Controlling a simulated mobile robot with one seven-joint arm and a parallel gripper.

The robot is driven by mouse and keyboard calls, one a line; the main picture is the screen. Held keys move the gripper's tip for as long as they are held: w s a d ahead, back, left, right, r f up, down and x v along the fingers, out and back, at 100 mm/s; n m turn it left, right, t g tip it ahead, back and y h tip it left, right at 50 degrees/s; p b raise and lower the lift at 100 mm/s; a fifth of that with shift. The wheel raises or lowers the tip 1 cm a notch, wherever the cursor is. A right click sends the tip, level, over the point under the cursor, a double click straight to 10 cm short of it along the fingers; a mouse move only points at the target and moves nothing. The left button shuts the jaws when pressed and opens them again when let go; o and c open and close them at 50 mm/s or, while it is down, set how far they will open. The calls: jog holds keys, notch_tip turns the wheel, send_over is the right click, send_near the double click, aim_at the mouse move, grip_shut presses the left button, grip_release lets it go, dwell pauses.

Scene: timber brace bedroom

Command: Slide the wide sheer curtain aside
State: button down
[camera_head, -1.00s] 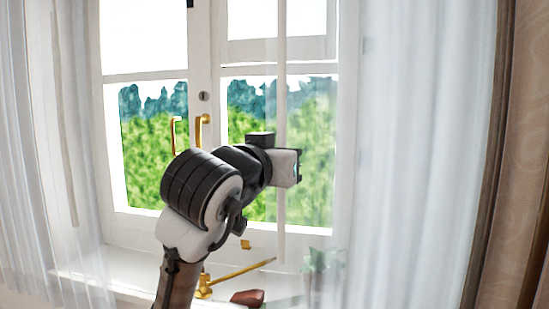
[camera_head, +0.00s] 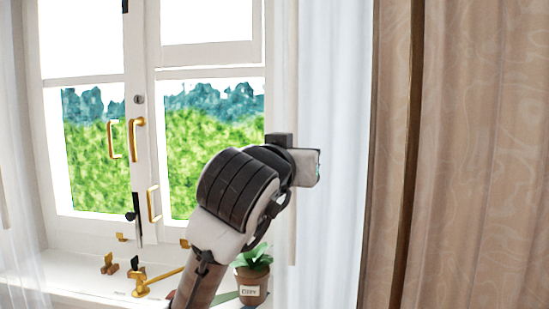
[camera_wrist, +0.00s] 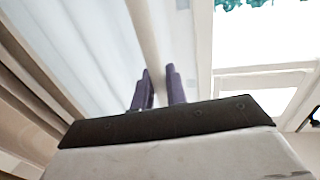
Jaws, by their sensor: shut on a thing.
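The wide sheer curtain (camera_head: 335,120) hangs in white folds right of the window in the head view. Its pale, upright rod-like strip (camera_head: 291,215) runs down its left edge. My gripper (camera_head: 306,168) is at that strip, at about mid-height; its fingers are hidden in this view. In the wrist view my gripper (camera_wrist: 159,85) has its two dark fingers close together, shut on the strip (camera_wrist: 148,38). The sheer cloth (camera_wrist: 85,45) lies left of the fingers there.
A brown patterned drape (camera_head: 460,150) hangs at the right. Another sheer curtain (camera_head: 15,170) hangs at the far left. The window has brass handles (camera_head: 136,140).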

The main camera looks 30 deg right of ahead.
jog(key=shift+s+d+r, duration=0.1)
jog(key=shift+s+d, duration=0.5)
jog(key=shift+d, duration=0.2)
jog(key=shift+s+d+r, duration=0.1)
jog(key=shift+s+d, duration=0.5)
jog(key=shift+d, duration=0.2)
jog(key=c, duration=1.5)
grip_release()
jog(key=shift+f, duration=0.15)
jog(key=b+v, duration=0.4)
jog(key=v, duration=0.9)
jog(key=shift+s+a+b, duration=0.3)
jog(key=shift+b, duration=0.05)
jog(key=shift+w, duration=0.1)
